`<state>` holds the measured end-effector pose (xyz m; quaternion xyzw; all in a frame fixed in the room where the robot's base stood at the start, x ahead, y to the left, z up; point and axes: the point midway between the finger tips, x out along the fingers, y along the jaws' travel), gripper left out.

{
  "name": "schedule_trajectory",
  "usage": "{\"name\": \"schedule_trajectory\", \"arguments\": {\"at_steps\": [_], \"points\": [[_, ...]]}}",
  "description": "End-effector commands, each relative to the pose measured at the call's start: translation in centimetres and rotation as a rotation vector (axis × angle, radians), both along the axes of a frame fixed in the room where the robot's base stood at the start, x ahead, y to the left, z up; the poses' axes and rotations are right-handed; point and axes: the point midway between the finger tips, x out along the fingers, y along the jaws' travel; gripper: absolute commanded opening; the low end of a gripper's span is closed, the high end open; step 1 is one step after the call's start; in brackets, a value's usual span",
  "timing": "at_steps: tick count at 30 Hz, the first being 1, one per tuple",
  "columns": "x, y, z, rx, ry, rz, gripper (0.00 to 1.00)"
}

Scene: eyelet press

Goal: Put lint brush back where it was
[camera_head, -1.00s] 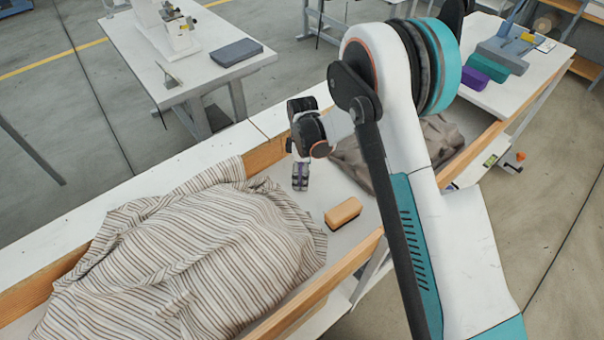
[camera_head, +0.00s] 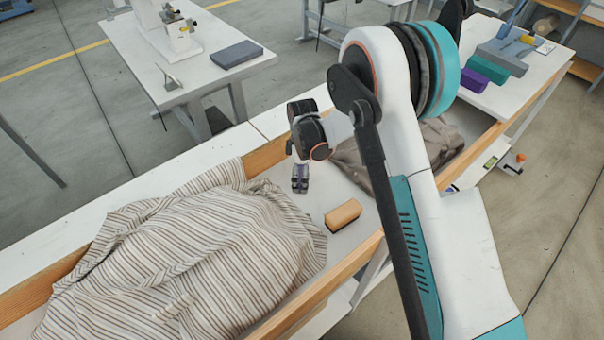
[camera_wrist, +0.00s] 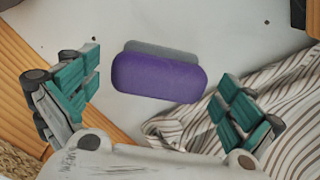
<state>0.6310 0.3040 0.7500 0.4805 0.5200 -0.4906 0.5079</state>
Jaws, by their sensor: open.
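A purple brush-like block (camera_wrist: 158,78) with a grey layer along one side lies between my finger pads in the wrist view, apart from both; this looks like the lint brush. My gripper (camera_wrist: 160,95) is open, its green pads spread on either side. In the head view my gripper (camera_head: 300,186) points down into the trough beside the striped cloth, with a little purple showing at it. A wooden block brush (camera_head: 343,215) with a dark underside lies nearer the front wall. Whether the purple block touches the trough floor is hard to tell.
Striped cloth (camera_head: 200,255) fills the trough's left part, and grey-brown cloth (camera_head: 437,142) lies right. Wooden walls (camera_head: 318,290) edge the trough. Some pale floor (camera_head: 330,190) is clear around the wooden brush. Purple (camera_head: 474,80) and teal (camera_head: 488,69) blocks sit on the right-hand table.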

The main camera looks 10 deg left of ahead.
Motion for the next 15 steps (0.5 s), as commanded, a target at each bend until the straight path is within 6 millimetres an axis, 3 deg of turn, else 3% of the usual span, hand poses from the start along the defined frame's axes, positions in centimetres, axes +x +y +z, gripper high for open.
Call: {"name": "schedule_trajectory", "arguments": {"at_steps": [15], "points": [[0.2,0.0,9.8,0.0,0.0,0.0,1.0]]}}
